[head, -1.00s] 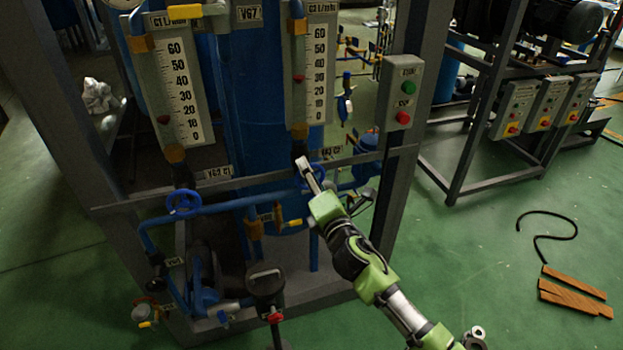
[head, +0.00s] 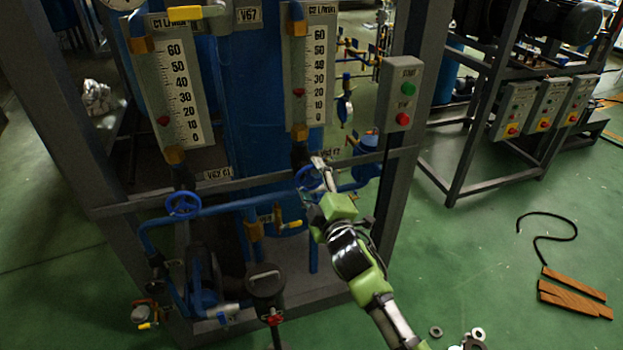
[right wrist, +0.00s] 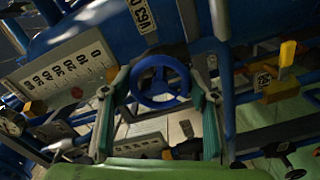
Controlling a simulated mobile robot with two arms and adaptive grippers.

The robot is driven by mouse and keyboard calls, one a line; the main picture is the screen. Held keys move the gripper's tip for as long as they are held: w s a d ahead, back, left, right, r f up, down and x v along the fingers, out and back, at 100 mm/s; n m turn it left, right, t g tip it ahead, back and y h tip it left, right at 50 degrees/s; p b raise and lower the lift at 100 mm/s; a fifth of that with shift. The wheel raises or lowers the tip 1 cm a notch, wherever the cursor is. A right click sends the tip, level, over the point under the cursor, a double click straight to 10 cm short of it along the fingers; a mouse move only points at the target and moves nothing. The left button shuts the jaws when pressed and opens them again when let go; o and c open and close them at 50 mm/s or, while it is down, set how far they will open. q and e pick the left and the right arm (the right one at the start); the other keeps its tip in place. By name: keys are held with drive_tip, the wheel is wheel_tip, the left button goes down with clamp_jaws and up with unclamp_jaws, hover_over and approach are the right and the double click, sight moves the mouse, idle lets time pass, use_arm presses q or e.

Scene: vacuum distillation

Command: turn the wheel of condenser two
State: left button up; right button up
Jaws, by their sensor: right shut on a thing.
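The blue wheel of condenser two (head: 299,179) sits on the pipework under the flow meter marked C2 (head: 316,75), beside a label partly hidden by my gripper. My right gripper (head: 321,170) is at this wheel and partly covers it. In the right wrist view the blue wheel (right wrist: 160,103) lies between the two fingers of my right gripper (right wrist: 162,83), which is shut on its rim from both sides. The red float (head: 298,92) of the C2 meter stands between 20 and 30. My left gripper is not in view.
A similar blue wheel (head: 183,204) sits to the left under the C1 meter (head: 175,85). A grey frame bar (head: 240,183) runs behind the wheels. A button box (head: 403,93) hangs on the right post.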

drive_tip(key=shift+m, duration=1)
drive_tip(key=o, duration=1.1)
drive_tip(key=v, duration=1.2)
